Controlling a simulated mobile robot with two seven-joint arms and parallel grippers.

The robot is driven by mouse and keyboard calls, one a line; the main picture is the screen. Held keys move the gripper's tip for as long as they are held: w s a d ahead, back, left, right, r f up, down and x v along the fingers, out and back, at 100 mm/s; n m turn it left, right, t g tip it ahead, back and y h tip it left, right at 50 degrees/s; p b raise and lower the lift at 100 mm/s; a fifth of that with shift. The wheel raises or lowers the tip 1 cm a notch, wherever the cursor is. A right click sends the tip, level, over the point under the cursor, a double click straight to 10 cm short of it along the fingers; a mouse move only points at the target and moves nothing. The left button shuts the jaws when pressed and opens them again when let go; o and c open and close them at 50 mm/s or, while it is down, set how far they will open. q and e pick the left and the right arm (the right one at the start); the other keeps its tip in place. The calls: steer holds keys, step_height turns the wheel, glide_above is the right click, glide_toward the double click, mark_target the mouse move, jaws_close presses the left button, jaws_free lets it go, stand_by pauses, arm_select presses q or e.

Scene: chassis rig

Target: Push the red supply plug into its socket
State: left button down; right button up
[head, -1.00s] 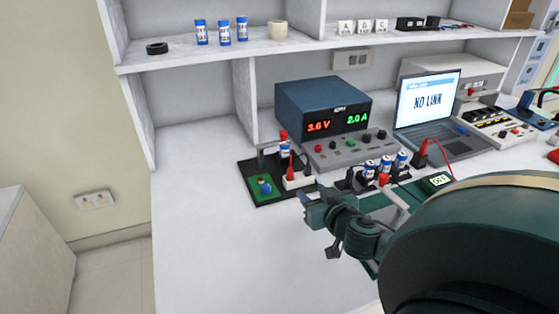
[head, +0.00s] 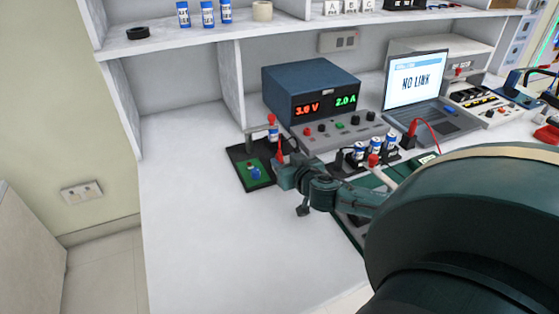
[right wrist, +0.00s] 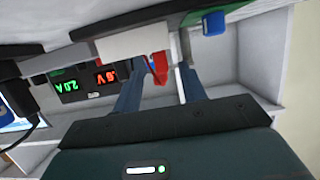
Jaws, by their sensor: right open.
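The red plug (head: 281,147) stands at the white socket block on the dark fixture (head: 243,158), left of centre on the bench. In the right wrist view the red plug (right wrist: 158,68) shows between my finger ends, beside the white block (right wrist: 135,40). My right gripper (head: 283,172) is at the fixture, with its fingers spread (right wrist: 163,75) around the plug; I cannot tell whether they touch it. In the head view the gripper hides most of the white block. How deep the plug sits is not visible. My left gripper is out of view.
A blue knob (head: 255,173) sits on the fixture's green board. The power supply (head: 312,90) stands behind. A row of blue-white cells (head: 374,146) and a laptop (head: 416,82) reading NO LINK are to the right. The bench front left is clear.

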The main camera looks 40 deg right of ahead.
mark_target(281, 157)
steer(key=shift+x, duration=2.15)
steer(key=shift+a+r, duration=0.1)
steer(key=shift+a, duration=0.05)
steer(key=shift+c, duration=0.2)
jaws_close()
